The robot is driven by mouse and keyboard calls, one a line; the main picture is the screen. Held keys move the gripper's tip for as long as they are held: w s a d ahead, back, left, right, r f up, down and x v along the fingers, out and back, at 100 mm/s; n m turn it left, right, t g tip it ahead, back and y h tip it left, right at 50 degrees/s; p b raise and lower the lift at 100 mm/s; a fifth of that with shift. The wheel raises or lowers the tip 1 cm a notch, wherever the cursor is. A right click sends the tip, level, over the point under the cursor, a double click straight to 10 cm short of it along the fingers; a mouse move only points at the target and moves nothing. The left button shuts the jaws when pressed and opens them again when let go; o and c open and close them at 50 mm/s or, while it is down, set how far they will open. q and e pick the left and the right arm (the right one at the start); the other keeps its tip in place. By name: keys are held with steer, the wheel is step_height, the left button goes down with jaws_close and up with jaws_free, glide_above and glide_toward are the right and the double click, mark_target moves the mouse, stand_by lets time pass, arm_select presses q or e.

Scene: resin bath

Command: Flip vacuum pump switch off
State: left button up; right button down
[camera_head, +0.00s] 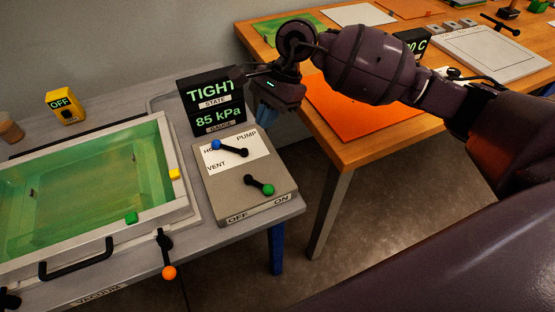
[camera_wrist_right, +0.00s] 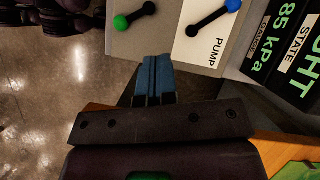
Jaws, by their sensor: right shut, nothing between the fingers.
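The pump box (camera_head: 215,187) is a grey box on the left bench. Its black switch lever has a green knob (camera_head: 267,190) leaning to the lower right, toward the ON label; OFF is at the front left. A second lever with a blue knob (camera_head: 216,145) lies on a white plate marked PUMP and VENT, its knob at the upper left. My right gripper (camera_head: 265,115) is beyond the box's back right edge, apart from both levers. In the right wrist view its blue fingers (camera_wrist_right: 153,80) are together and empty, with the green knob (camera_wrist_right: 121,23) beyond them. My left gripper is not visible.
A display (camera_head: 211,104) reading TIGHT and 85 kPa stands behind the box. A green resin bath (camera_head: 185,212) with an orange-knobbed lever (camera_head: 169,272) is on the left. A wooden table (camera_head: 350,151) with an orange sheet is on the right, across a floor gap.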

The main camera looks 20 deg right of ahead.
mark_target(261, 186)
steer(key=d+n, duration=0.1)
steer(key=d+h, duration=0.1)
steer(key=s+d+f+n+h, duration=0.1)
steer(key=shift+d+n+g, duration=0.15)
steer(key=shift+n+g, duration=0.15)
steer(key=shift+h, duration=0.3)
steer(key=x, duration=1)
steer(key=shift+b, duration=0.35)
steer(key=s+a, duration=0.1)
steer(key=a, duration=0.1)
steer(key=shift+s+a+f, duration=0.2)
steer(key=shift+s+a, duration=0.1)
steer(key=shift+s, duration=0.1)
steer(key=shift+s+a, duration=0.2)
steer(key=shift+a, duration=0.05)
steer(key=shift+s+a+f, duration=0.1)
steer(key=shift+f, duration=0.05)
